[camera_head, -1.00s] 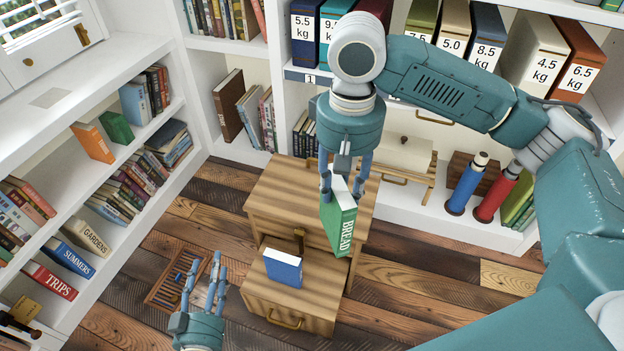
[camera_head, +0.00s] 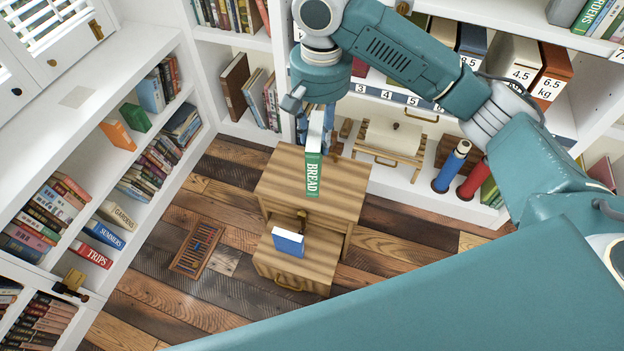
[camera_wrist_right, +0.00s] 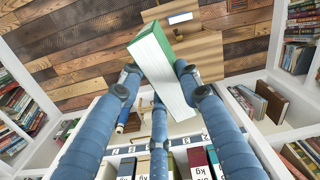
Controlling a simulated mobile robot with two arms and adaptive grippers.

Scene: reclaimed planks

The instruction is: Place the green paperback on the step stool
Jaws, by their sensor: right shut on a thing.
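The green paperback (camera_head: 313,172), marked BREAD on its spine, hangs upright below my right gripper (camera_head: 317,118). It also shows in the right wrist view (camera_wrist_right: 163,70), its white page edges between the blue fingers. My right gripper is shut on it. In the head view the book overlaps the upper step of the wooden step stool (camera_head: 335,205); it appears held above that step. A small blue-covered book (camera_head: 288,242) sits on the stool's lower step. My left gripper is out of view.
Shelves of books stand at the left. A blue bottle (camera_head: 450,170) and a red bottle (camera_head: 472,182) stand on the low shelf behind. The upper step looks clear.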

